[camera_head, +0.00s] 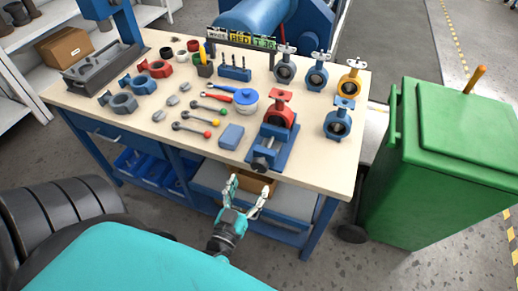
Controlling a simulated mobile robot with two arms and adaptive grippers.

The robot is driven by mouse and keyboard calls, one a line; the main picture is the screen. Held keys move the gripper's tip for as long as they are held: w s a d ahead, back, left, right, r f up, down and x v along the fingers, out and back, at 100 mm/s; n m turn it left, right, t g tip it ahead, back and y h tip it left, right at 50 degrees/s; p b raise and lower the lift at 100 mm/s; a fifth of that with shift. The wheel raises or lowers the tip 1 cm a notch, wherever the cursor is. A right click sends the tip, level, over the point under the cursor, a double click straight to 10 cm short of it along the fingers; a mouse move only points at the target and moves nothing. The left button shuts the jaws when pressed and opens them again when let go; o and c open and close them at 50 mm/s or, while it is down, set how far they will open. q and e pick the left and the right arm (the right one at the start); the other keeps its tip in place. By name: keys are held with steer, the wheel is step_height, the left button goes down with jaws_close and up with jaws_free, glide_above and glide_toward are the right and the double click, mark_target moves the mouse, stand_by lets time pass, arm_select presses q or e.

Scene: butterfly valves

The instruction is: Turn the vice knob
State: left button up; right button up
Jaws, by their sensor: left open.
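A blue vice (283,152) stands at the front edge of the workbench (310,172), right of its middle. A red butterfly valve (277,112) sits upright in or against its jaws. The vice knob (259,162) is at the vice's near end, small and dark, and its details are hard to make out. My left gripper (248,188) is open and empty, with its fingers pointing toward the bench. In the picture it lies just below the bench's front edge and the knob, apart from both. My right gripper is not in view.
Several blue, grey and yellow valves (350,84) stand at the bench's right. Tools with coloured knobs (192,126) and a blue box (231,136) lie left of the vice. A green bin (440,170) stands right of the bench. An open shelf lies under the benchtop.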

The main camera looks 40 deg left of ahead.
mark_target(258, 169)
arm_select(q)
steer(key=x, duration=0.8)
steer(key=shift+d+p, duration=0.1)
steer(key=shift+p, duration=0.3)
steer(key=c, duration=1.2)
